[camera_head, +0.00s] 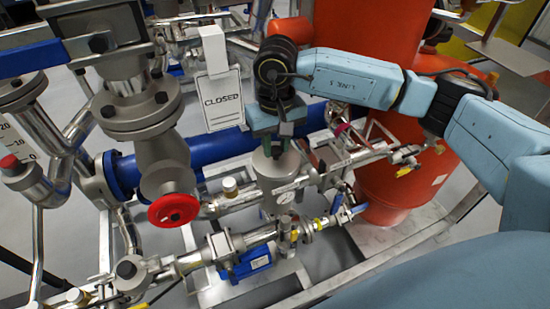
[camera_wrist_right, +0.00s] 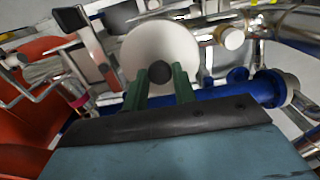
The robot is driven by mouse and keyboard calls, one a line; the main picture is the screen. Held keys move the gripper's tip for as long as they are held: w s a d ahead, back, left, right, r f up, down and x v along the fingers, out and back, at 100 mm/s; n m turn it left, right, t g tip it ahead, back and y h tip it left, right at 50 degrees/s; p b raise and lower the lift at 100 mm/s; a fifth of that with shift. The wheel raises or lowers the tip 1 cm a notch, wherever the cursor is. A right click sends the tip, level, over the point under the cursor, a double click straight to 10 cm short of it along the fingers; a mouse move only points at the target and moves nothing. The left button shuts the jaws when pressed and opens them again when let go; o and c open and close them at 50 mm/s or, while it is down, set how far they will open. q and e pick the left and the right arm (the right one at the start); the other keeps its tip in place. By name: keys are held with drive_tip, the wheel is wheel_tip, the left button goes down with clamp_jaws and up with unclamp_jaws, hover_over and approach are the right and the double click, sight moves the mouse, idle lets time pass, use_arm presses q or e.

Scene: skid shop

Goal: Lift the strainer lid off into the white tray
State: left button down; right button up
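The strainer (camera_head: 278,190) is a grey upright vessel in the middle of the head view, with a pale round lid at its top. In the right wrist view the lid (camera_wrist_right: 187,47) is a pale disc with a dark round knob (camera_wrist_right: 160,72). My right gripper (camera_head: 277,143) points down at the lid from above. Its two green fingers (camera_wrist_right: 160,80) flank the knob closely, with no clear gap, and look shut on it. The lid appears to sit at the strainer's top; the fingers hide part of it. I cannot make out the white tray. My left gripper is not in view.
A white CLOSED sign (camera_head: 221,100) hangs left of my right wrist. A red handwheel (camera_head: 174,210) and a blue pipe (camera_head: 215,145) are to the left. A large orange tank (camera_head: 395,195) stands right.

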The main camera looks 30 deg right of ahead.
sight(276, 149)
drive_tip(key=shift+c, duration=0.9)
drive_tip(key=shift+r+p, duration=0.85)
drive_tip(key=shift+r, duration=1.3)
